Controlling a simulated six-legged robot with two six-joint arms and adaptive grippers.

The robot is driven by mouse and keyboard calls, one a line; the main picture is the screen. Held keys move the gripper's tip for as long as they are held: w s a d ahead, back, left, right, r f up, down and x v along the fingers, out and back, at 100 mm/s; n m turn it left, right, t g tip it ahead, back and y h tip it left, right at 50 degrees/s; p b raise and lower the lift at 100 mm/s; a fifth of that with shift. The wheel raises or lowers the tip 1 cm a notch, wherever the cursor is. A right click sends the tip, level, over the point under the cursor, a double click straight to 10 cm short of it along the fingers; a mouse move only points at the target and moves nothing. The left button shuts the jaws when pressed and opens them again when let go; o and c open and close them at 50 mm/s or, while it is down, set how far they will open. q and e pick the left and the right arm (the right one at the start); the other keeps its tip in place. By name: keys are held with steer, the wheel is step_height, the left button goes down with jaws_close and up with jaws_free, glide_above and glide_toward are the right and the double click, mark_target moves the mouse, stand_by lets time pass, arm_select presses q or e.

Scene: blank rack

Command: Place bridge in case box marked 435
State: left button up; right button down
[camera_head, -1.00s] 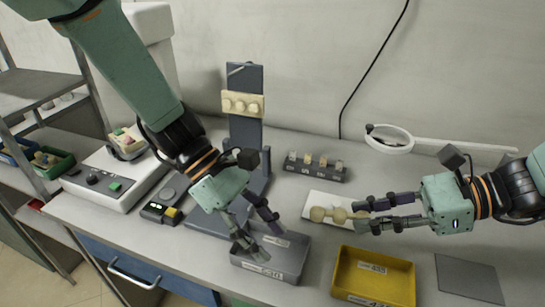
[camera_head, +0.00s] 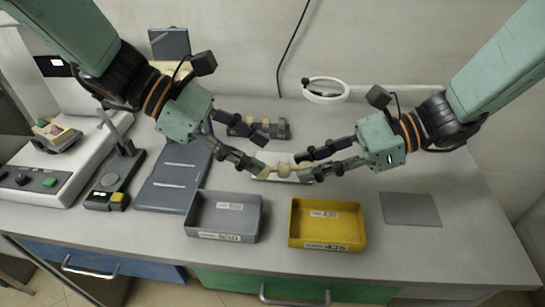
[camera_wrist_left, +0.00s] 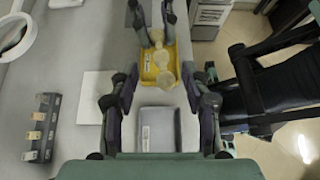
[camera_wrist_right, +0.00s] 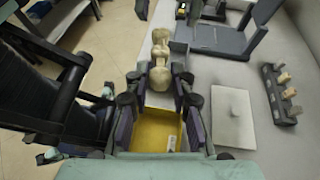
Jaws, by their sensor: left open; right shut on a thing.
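The cream, lumpy bridge (camera_head: 283,170) is in my right gripper (camera_head: 308,165), which is shut on its right end. In the right wrist view the bridge (camera_wrist_right: 160,65) sticks out past the fingertips. My left gripper (camera_head: 264,156) is open at the bridge's left end; in the left wrist view the bridge's near end (camera_wrist_left: 164,78) lies between its spread fingers, with no clear contact. The yellow box (camera_head: 328,243), whose front label seems to read 435, stands open and empty in front of my right gripper.
A grey labelled box (camera_head: 188,225) stands left of the yellow one. A white pad (camera_wrist_right: 232,118) lies on the bench, with a dark block of small pieces (camera_head: 279,131) behind it. A flat grey plate (camera_head: 411,209) lies right. A magnifier ring (camera_head: 326,98) stands behind.

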mark_target(280, 165)
arm_select(q)
steer(key=shift+x, duration=2.4)
jaws_close()
arm_select(e)
steer(key=c, duration=1.1)
jaws_free()
steer(key=shift+o, duration=0.2)
